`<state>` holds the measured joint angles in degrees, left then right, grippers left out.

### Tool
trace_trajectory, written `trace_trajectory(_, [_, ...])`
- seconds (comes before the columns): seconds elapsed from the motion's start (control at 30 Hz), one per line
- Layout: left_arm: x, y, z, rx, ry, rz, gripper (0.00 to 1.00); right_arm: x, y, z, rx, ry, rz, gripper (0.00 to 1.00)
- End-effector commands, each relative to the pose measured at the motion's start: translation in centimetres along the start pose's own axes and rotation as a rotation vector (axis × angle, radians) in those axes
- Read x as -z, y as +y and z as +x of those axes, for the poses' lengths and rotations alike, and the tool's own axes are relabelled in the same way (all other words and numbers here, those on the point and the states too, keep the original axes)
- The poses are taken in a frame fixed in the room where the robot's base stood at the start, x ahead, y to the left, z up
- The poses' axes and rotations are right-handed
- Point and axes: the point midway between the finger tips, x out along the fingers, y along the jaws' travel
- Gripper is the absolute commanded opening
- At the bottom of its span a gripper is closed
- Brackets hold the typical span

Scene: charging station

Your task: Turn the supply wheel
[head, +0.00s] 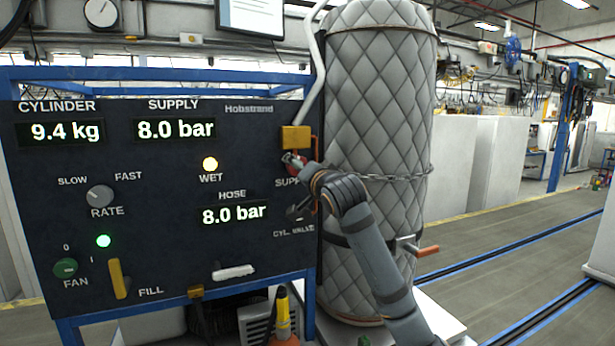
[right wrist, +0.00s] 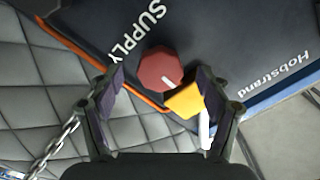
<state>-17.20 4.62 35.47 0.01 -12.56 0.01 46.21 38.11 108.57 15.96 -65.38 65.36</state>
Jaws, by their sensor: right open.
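The supply wheel is a small red knob with a white mark. In the right wrist view the supply wheel (right wrist: 162,70) sits on the dark panel beside the word SUPPLY, between and just beyond my open fingers. In the head view the supply wheel (head: 291,160) is partly hidden behind my right gripper (head: 302,170). My right gripper also shows in the right wrist view (right wrist: 160,100), open and empty, one finger on each side of the wheel; I cannot tell whether either touches it. The left gripper is not in view.
A yellow block (head: 295,137) sits just above the wheel, with a grey pipe rising from it. A quilted grey cylinder (head: 375,120) with a chain (head: 400,176) stands right of the panel (head: 150,240). A black cylinder valve handle (head: 299,212) lies below the wheel.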

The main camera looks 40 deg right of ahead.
Motion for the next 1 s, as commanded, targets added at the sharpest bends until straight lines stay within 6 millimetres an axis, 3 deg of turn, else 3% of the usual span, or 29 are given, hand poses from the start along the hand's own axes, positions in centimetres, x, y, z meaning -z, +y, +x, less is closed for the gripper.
trace_trajectory(0.03, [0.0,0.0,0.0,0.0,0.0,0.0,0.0,0.2,0.1,-1.5,-0.001,0.006,-0.012,0.77])
trace_trajectory(0.2, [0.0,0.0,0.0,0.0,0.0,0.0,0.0,0.0,0.0,-5.5,-0.002,0.001,-0.014,0.77])
trace_trajectory(0.4, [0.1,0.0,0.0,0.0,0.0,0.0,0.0,0.2,0.1,-7.3,-0.001,0.005,-0.006,0.77])
trace_trajectory(1.0, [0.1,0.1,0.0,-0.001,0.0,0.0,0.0,0.0,0.0,-8.1,0.0,-0.001,-0.001,0.77])
